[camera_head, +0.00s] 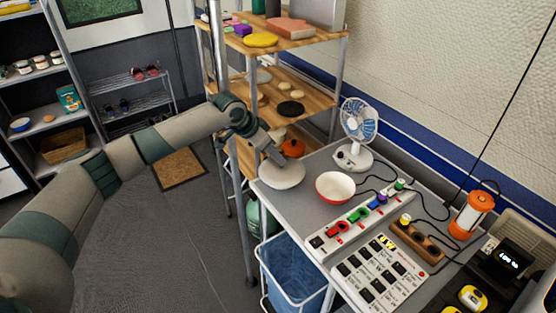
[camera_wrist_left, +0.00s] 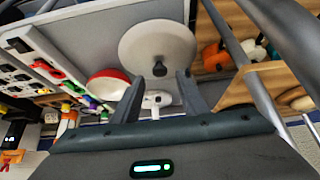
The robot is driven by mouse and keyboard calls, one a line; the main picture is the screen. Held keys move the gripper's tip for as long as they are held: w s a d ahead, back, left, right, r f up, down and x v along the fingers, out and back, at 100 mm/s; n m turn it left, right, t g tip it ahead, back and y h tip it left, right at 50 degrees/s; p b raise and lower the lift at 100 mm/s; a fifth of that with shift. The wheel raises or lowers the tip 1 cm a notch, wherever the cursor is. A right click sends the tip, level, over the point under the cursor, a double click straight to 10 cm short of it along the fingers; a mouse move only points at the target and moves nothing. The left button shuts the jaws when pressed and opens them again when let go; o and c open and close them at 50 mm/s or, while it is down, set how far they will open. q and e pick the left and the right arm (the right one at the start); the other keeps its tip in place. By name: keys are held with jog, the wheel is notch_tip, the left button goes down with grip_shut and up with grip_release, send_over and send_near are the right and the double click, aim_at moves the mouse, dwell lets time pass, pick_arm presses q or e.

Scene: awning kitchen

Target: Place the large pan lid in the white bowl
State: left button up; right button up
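The large pan lid (camera_head: 283,177) is a pale round disc at the near left corner of the grey counter. In the left wrist view the lid (camera_wrist_left: 145,38) shows its dark knob (camera_wrist_left: 159,69). My left gripper (camera_head: 277,157) is over the lid in the head view. In the left wrist view its two fingers (camera_wrist_left: 158,88) are apart, with the knob in line with the gap between them. I cannot tell whether they touch the lid. The bowl (camera_head: 335,188), white inside with red outside, stands just right of the lid and looks empty. My right gripper is not in view.
A white fan (camera_head: 355,157) stands behind the bowl. A power strip (camera_head: 345,229) with coloured plugs lies in front of it. A metal-post shelf (camera_head: 340,90) with an orange pot (camera_head: 292,148) rises beside the lid. A blue-lined bin (camera_head: 295,272) stands below the counter edge.

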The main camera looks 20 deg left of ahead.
pick_arm(q)
jog(key=b+v, duration=0.2)
jog(key=v, duration=0.6)
jog(key=shift+r, duration=0.3)
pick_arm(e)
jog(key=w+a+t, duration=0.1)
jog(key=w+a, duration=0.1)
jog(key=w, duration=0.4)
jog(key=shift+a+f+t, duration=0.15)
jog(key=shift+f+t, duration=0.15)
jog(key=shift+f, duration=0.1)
pick_arm(q)
jog(key=shift+s+a, duration=0.1)
jog(key=shift+s, duration=0.05)
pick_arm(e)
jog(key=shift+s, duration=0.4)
pick_arm(q)
jog(key=shift+f, duration=0.1)
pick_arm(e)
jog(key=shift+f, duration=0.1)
